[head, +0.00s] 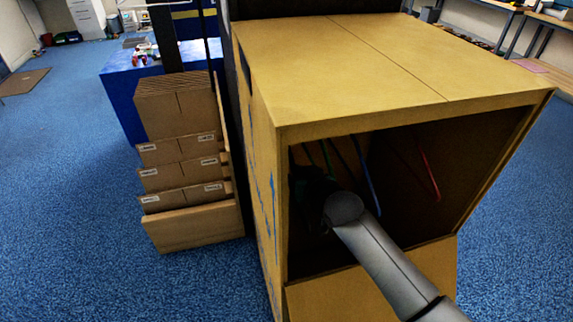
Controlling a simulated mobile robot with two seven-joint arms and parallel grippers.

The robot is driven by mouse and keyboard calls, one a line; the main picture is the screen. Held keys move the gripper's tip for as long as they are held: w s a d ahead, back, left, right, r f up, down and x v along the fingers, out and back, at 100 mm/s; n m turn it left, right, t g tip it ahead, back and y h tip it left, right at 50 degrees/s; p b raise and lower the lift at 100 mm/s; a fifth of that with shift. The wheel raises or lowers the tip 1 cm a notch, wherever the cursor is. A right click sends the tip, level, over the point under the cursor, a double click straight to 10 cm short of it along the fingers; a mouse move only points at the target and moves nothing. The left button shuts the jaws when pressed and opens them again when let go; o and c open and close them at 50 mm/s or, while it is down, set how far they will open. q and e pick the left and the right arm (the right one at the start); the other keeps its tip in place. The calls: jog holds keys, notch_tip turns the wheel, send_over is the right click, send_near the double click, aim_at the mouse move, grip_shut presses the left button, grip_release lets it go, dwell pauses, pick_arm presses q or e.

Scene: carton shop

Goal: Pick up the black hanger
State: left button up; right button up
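Several thin hangers hang inside the tall open-fronted carton (270,160). A blue hanger (368,180) and a red hanger (430,175) show clearly, and a greenish one (327,157) shows faintly to their left. I cannot make out the black hanger for certain in the dark interior. My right arm enters from the lower right and reaches through the carton's opening. My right gripper (312,190) is a dark shape in shadow near the left inner wall, left of the blue hanger. Its fingers and any hold are hidden. My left gripper is out of view.
The carton's front flap (375,294) hangs down below the opening. Left of the carton, flat folded cartons (180,160) stand in a brown holder. A blue-covered table (122,90) is behind them. Blue floor (70,200) is clear at left; benches stand at upper right.

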jog(key=shift+w+a+f, duration=0.25)
jog(key=shift+w+a, duration=0.05)
jog(key=shift+w, duration=0.25)
grip_shut()
